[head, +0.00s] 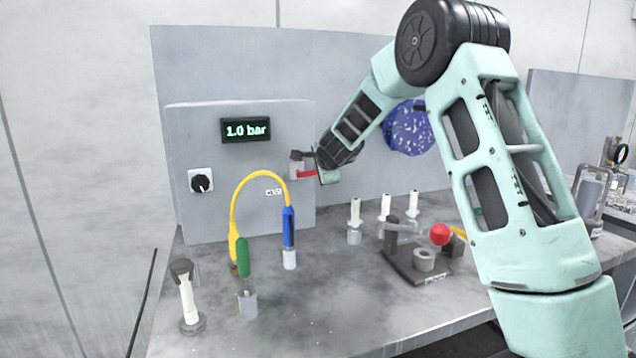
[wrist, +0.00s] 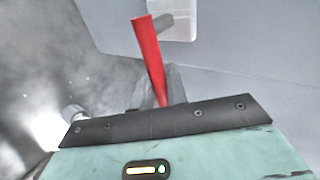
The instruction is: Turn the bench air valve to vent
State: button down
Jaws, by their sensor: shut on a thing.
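The bench air valve (head: 296,168) is a small light-grey block on the grey panel, with a red lever (head: 307,174) that lies about level and points right. In the wrist view the red lever (wrist: 149,50) runs from beside the pale valve body (wrist: 178,28) down to my gripper (wrist: 160,92). My gripper (head: 315,170) is at the panel's right edge, shut on the lever near its free end. The fingertips are small and partly hidden behind the gripper body and the lever.
The panel carries a display (head: 246,130) reading 1.0 bar and a black knob (head: 201,180).

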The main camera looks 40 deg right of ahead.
jog(key=shift+f+m+y+b, duration=0.3)
jog(key=shift+y+b, duration=0.1)
jog(key=shift+b, duration=0.15)
jog(key=c, duration=1.5)
grip_release()
jog(key=p+v, duration=0.3)
jog(key=v, duration=1.4)
jog(key=shift+s+a, duration=0.15)
jog(key=shift+s, duration=0.15)
